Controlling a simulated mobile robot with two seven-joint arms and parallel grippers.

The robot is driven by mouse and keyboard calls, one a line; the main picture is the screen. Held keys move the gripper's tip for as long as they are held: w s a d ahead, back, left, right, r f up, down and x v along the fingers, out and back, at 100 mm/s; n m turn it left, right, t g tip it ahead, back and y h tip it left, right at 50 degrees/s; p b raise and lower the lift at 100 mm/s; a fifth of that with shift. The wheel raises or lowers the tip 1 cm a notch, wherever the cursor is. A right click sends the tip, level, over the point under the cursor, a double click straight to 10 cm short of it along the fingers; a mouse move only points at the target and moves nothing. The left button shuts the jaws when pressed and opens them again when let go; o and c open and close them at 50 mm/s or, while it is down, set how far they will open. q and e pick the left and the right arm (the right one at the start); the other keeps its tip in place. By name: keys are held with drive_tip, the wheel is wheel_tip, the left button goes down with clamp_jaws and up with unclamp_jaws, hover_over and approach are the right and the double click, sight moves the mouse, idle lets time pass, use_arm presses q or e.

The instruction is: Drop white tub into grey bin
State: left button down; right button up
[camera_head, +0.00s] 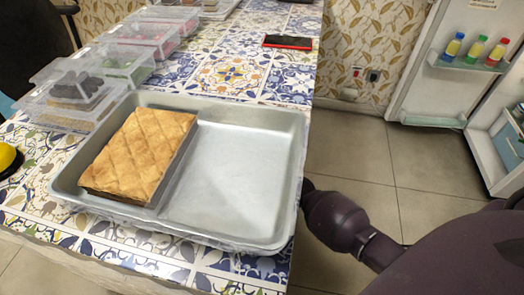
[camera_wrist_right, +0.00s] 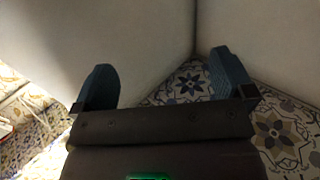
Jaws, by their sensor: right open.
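I cannot make out a white tub or a grey bin in either view. My right gripper (camera_wrist_right: 162,78) shows in the right wrist view with its two dark fingers wide apart and nothing between them. Pale, plain surfaces meet in a corner beyond the fingers; I cannot tell what they belong to. In the head view my right arm comes in from the lower right and reaches the table's right edge, where its gripper is hidden. My left gripper is in neither view.
A metal tray (camera_head: 240,190) with a scored pastry slab (camera_head: 140,155) fills the near table (camera_head: 232,75). Clear lidded boxes (camera_head: 125,62) line the table's left side. A red-edged flat item (camera_head: 288,42) lies farther back. Open tiled floor (camera_head: 350,150) lies right, before an open fridge (camera_head: 440,75).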

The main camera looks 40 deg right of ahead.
use_arm(q)
drive_tip(key=p, duration=0.3)
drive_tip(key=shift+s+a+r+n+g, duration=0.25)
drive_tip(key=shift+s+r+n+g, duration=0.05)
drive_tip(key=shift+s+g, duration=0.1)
use_arm(e)
wheel_tip(320, 180, up, 9)
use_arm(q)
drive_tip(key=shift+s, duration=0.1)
use_arm(e)
drive_tip(key=shift+f, duration=0.15)
